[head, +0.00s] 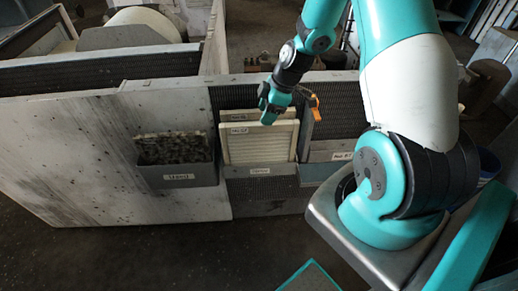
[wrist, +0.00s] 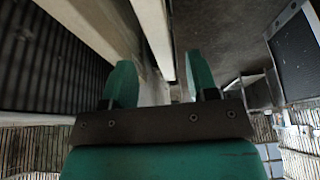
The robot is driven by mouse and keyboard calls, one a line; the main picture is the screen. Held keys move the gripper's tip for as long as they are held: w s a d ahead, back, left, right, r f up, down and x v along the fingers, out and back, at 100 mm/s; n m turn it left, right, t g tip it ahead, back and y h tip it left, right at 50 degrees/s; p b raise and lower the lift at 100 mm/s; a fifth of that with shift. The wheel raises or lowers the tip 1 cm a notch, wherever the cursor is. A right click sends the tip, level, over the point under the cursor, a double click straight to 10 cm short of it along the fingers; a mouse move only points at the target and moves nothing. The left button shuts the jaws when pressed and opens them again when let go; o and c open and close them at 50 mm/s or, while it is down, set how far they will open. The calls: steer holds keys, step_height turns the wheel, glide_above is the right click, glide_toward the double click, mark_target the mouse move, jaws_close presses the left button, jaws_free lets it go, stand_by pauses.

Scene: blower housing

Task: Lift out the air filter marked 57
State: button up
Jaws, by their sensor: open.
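Two pale framed filters stand upright in a slot in the middle of the housing: a front filter (head: 262,146) and one just behind it (head: 232,115). Each carries a small label, too small to read for 57. My gripper (head: 272,112) is above the front filter's top edge, pointing down, in the head view. In the wrist view my gripper (wrist: 163,84) is open, its teal fingers apart. A pale frame edge (wrist: 154,38) runs down between the fingers, and another pale bar (wrist: 85,22) lies left of them. I cannot tell whether either finger touches a frame.
A grey tray (head: 182,176) with a dirty dark filter (head: 174,149) hangs on the left panel, its label apparently reading USED. A grey labelled holder (head: 318,172) sits right of the slot. An orange tag (head: 316,106) hangs near my gripper. Dark mesh panels line the housing behind.

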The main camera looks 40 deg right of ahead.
mark_target(259, 125)
steer(key=p+x, duration=0.1)
steer(key=x, duration=0.3)
steer(key=shift+w+a+f, duration=0.1)
steer(key=shift+a+f, duration=0.1)
steer(key=shift+f, duration=0.15)
steer(key=shift+w+a+f, duration=0.1)
steer(key=shift+f, duration=0.2)
steer(key=shift+f, duration=0.25)
jaws_close()
